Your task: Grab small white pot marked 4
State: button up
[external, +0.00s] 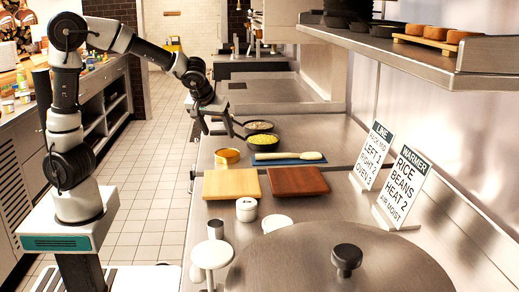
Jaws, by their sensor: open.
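A small white lidded pot (246,210) stands on the steel counter just in front of the light wooden board. Its marking is too small to read, so I cannot tell whether it is a 4. My gripper (217,130) is open and empty, pointing down above the left edge of the counter. It is well behind the small pot in depth, beyond the wooden boards, and apart from it.
A light board (231,184) and a dark board (297,180) lie behind the pot. A copper-coloured tin (227,157), pans (264,139) and a blue mat (262,158) sit farther back. A large lid (340,270), white disc (212,254) and signs (406,187) crowd the front and right.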

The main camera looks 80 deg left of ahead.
notch_tip(320, 180, up, 7)
jog(key=m+g+h+p, duration=0.3)
jog(key=m+h+p, duration=0.3)
jog(key=m+p, duration=0.75)
send_over(247, 202)
jog(key=b, duration=0.3)
jog(key=m, duration=0.3)
jog(key=f, duration=0.7)
jog(key=f+b, duration=0.1)
jog(key=f, duration=0.3)
jog(key=shift+w+a+f, duration=0.1)
jog(key=shift+w+a, duration=0.05)
jog(key=shift+w, duration=0.15)
jog(key=shift+s+f, duration=0.2)
jog(key=shift+f, duration=1.25)
jog(key=shift+s+f, duration=0.15)
jog(key=shift+f, duration=1.25)
jog(key=c, duration=1.2)
